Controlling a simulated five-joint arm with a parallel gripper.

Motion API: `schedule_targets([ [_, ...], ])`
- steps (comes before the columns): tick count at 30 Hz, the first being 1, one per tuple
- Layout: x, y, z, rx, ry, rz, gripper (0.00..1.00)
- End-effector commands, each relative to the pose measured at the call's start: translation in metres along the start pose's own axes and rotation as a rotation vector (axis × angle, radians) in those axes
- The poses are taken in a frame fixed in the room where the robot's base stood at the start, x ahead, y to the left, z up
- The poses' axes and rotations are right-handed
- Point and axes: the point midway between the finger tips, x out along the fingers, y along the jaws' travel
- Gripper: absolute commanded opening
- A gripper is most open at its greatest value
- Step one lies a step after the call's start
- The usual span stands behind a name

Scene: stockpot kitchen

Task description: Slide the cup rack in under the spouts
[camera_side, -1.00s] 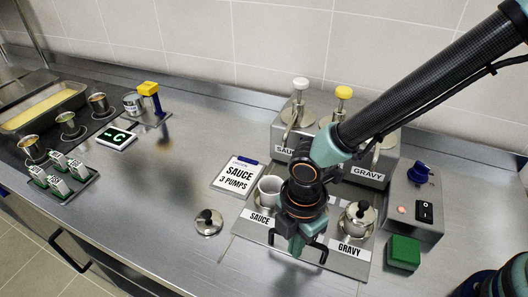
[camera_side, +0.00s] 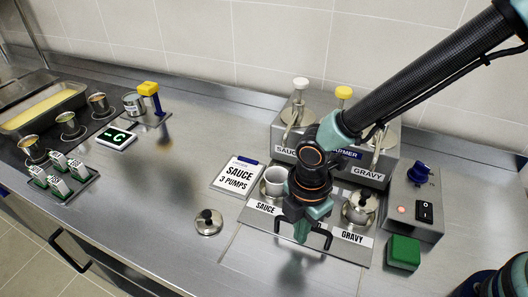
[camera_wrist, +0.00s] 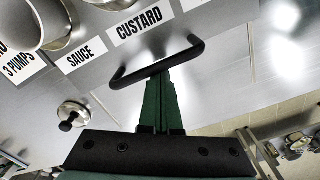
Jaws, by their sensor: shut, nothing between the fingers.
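The cup rack (camera_side: 258,223) is a flat metal tray below the pump warmer, with labels for sauce, custard and gravy.
A loose lid (camera_side: 208,222) lies left of the rack. A sign for sauce, 3 pumps (camera_side: 238,175), lies at the rack's back left. A switch box (camera_side: 412,205) and a green block (camera_side: 404,252) stand to the right. The counter front of the rack is clear.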

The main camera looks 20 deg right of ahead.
Motion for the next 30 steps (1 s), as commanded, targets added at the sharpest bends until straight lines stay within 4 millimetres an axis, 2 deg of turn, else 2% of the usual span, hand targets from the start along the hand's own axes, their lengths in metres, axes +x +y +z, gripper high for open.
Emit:
schedule_targets([
  [19, 0.0, 0.017, 0.028, 0.003, 0.0, 0.001, 0.0],
  [30, 0.0, 0.018, 0.03, 0.001, 0.0, 0.001, 0.0],
])
